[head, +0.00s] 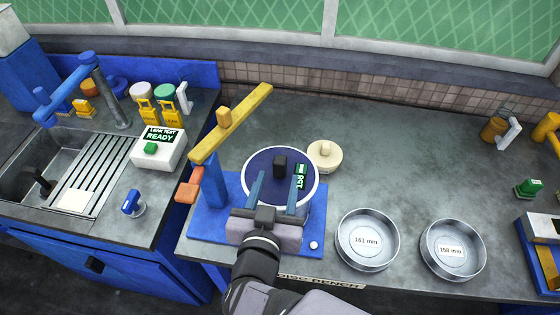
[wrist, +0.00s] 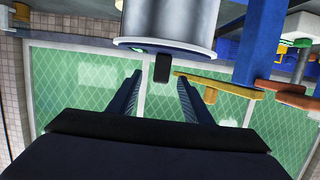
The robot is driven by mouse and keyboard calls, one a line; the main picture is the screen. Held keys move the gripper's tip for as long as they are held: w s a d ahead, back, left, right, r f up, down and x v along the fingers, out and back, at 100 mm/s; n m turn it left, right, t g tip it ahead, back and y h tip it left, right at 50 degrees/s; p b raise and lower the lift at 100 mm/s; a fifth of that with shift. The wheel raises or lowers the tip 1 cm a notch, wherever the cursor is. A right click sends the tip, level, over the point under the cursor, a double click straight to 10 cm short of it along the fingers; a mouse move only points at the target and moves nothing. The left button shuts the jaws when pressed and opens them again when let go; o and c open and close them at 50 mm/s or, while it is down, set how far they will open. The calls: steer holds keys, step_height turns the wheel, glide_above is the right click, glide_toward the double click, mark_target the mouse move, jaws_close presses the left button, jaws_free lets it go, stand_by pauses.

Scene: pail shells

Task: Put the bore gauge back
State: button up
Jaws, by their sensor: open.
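What looks like the bore gauge is a dark blue disc (head: 264,170) with an upright black grip (head: 280,165) and a green display whose text is partly hidden by a finger. It covers the top of a pale grey cylinder, seen upside down in the wrist view (wrist: 168,22). My gripper (head: 277,183) is open and empty above the disc. In the wrist view the black grip (wrist: 161,68) appears between and just ahead of the two fingertips. I cannot tell whether either finger touches it.
A blue fixture base (head: 212,222) lies under the cylinder. Its post carries a long yellow bar (head: 247,108) at the left. A cream knobbed disc (head: 325,162) lies behind. Round metal trays marked 161 mm (head: 348,261) and 158 mm (head: 433,271) stand right. The bench's back middle is clear.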

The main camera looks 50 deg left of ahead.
mark_target(279, 168)
steer(key=shift+s+d+r, duration=0.2)
steer(key=shift+f, duration=0.1)
steer(key=shift+p+x, duration=0.35)
steer(key=shift+x, duration=0.75)
steer(key=shift+w+a+p, duration=0.45)
steer(key=shift+p+x, duration=0.7)
steer(key=shift+x, duration=1.3)
steer(key=shift+s+a, duration=0.1)
steer(key=shift+c, duration=0.6)
steer(key=c, duration=1)
jaws_close()
